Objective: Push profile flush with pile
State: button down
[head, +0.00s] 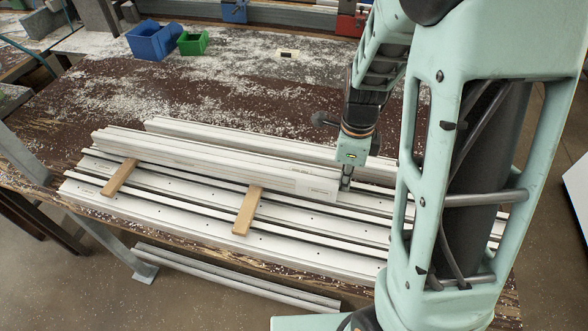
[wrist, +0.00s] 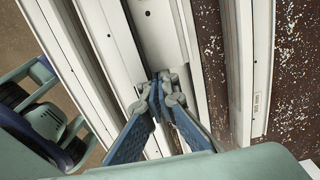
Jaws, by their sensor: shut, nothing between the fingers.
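A stack of white profiles (head: 215,160) lies lengthwise across two wooden strips, one at the left (head: 119,178) and one nearer the middle (head: 247,210). Its right end has a pale label-like patch. My gripper (head: 346,186) points down just beside that right end, shut and empty. In the wrist view, the closed blue fingertips (wrist: 161,88) are close to the end of a grey-white profile (wrist: 160,32). I cannot tell whether they touch it. Another white profile (head: 240,136) lies behind the stack; its right part is hidden by my arm. Which end stands proud is unclear.
Long white slotted profiles (head: 150,215) lie beneath the strips along the bench front. Blue (head: 153,42) and green (head: 193,43) bins stand at the back left. The brown bench top (head: 230,90) behind is strewn with white chips but mostly clear.

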aim_at(313, 175)
jog(key=shift+w+a+p, duration=0.4)
jog(key=shift+w+a, duration=0.05)
jog(key=shift+a, duration=0.85)
jog(key=shift+w+a+p, duration=0.35)
jog(key=shift+w+a, duration=0.05)
jog(key=shift+a, duration=0.9)
jog(key=shift+w+a+p, duration=0.4)
jog(key=shift+w+a, duration=0.05)
jog(key=shift+a, duration=0.85)
jog(key=shift+w+a, duration=0.15)
jog(key=shift+a, duration=0.35)
jog(key=shift+d, duration=0.1)
jog(key=shift+s+d, duration=0.25)
jog(key=shift+d, duration=0.45)
notch_tip(313, 175, up, 5)
jog(key=p, duration=0.5)
jog(key=shift+r, duration=1.05)
